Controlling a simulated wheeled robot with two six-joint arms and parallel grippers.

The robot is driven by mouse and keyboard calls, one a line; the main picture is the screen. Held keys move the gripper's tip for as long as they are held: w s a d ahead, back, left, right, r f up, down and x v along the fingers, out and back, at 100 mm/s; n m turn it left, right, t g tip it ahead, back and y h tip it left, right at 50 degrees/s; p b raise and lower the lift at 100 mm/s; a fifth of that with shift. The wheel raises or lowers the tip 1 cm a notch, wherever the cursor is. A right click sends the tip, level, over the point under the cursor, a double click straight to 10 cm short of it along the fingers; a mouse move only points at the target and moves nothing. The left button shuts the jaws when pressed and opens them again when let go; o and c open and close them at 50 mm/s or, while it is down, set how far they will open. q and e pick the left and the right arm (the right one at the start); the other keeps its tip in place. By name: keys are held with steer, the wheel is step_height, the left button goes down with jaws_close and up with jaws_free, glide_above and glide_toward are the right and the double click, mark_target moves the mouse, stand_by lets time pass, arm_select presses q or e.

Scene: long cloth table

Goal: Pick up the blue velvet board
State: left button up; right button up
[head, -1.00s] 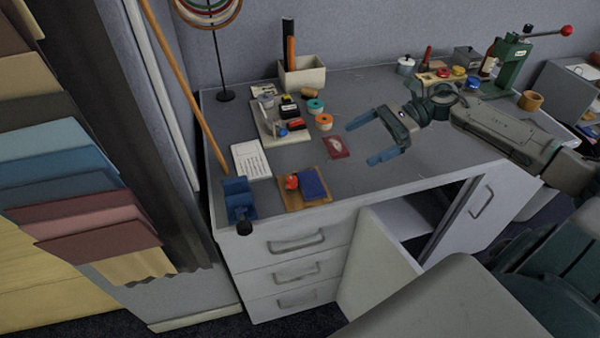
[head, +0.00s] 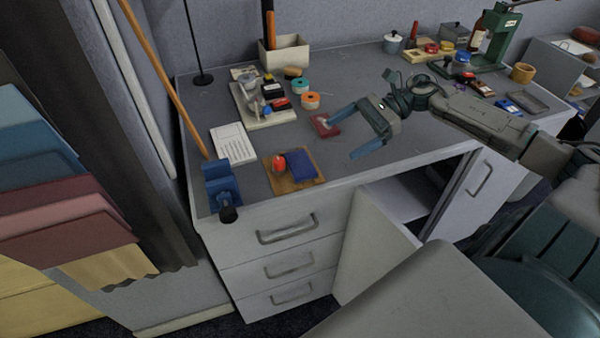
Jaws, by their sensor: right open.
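A small dark blue board (head: 306,167), likely the blue velvet board, lies on a brown wooden tray (head: 286,186) near the front left of the table. My left gripper is not in view.
A blue clamp (head: 221,186) stands at the table's front left corner, and a white sheet (head: 233,143) lies behind it. A tray of small tools (head: 262,108) and tape rolls are farther back. A cabinet door (head: 372,245) hangs open below the table.

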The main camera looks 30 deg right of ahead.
mark_target(300, 163)
steer(key=shift+f, duration=0.5)
steer(key=shift+a+b, duration=0.2)
steer(key=shift+b, duration=0.1)
steer(key=x, duration=0.4)
steer(key=shift+x, duration=0.85)
steer(key=p+x, duration=0.1)
steer(key=x, duration=0.2)
steer(key=shift+w+a, duration=0.2)
steer(key=shift+a, duration=0.2)
steer(key=shift+a+f+p, duration=0.2)
steer(key=shift+a+p, duration=0.1)
steer(key=shift+a, duration=0.15)
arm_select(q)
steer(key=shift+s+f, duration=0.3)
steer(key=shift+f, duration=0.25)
arm_select(e)
steer(key=c, duration=0.9)
